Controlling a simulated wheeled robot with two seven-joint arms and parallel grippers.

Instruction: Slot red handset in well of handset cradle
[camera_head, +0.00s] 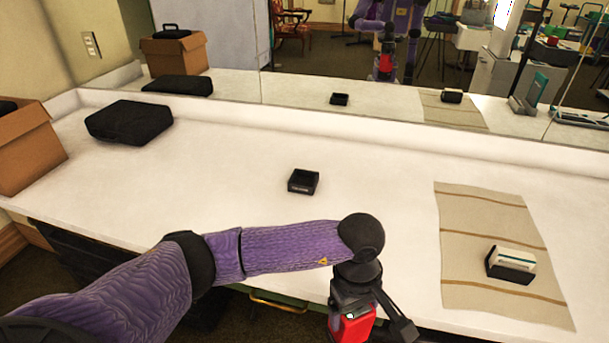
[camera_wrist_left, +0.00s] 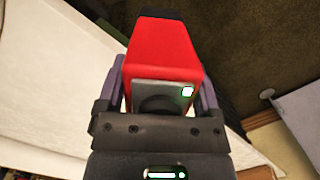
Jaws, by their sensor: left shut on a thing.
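The red handset (camera_head: 354,325) is held in my left gripper (camera_head: 362,312), low at the front edge of the counter in the head view. In the left wrist view the red handset (camera_wrist_left: 160,58) fills the space between the fingers of my left gripper (camera_wrist_left: 163,88), which is shut on it. The handset cradle (camera_head: 303,181), a small black open box with a dark well, stands on the middle of the white counter, beyond and to the left of the gripper. The well looks empty. My right gripper is not in view.
A beige striped cloth (camera_head: 470,215) lies at the right, with a black holder of pale cards (camera_head: 511,262) on it. A black case (camera_head: 129,122) and a cardboard box (camera_head: 28,150) stand at the left. A mirror (camera_head: 330,95) runs along the back. The counter around the cradle is clear.

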